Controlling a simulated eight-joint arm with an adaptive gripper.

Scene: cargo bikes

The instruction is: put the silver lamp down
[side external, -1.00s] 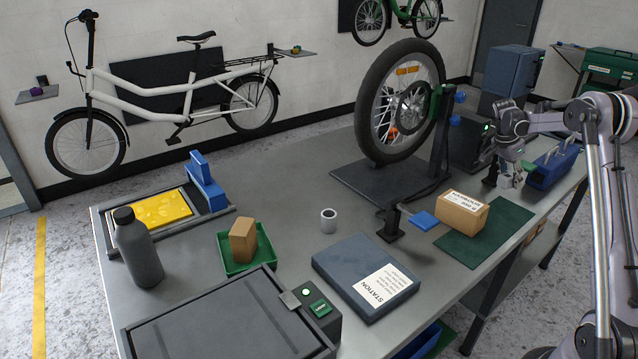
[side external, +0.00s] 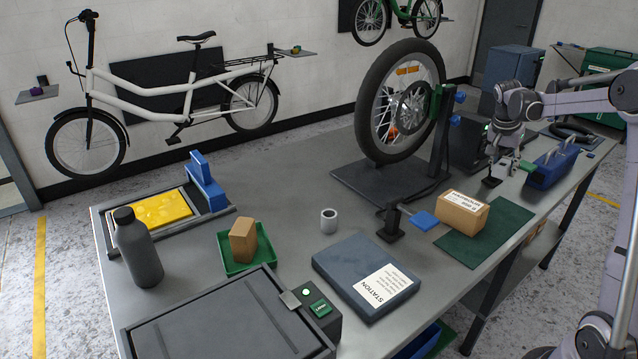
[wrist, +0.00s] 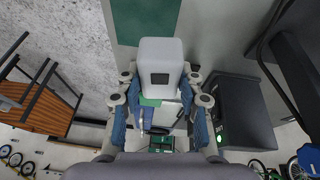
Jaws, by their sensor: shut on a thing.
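The silver lamp (wrist: 161,60) is a pale grey, rounded block with a dark square on its near face in the wrist view. My gripper (wrist: 161,85) is shut on it, with a blue-padded finger on either side. In the side external view my gripper (side external: 506,160) is over the right end of the bench, between the dark box and the blue tool holder. The lamp is small and partly covered there. I cannot tell whether its underside touches the bench.
The blue holder (side external: 553,168) is close on the right, the dark box (side external: 468,145) on the left. A cardboard box (side external: 461,214) sits on the green mat (side external: 487,238), whose right part is bare. The wheel stand (side external: 395,182) is further left.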

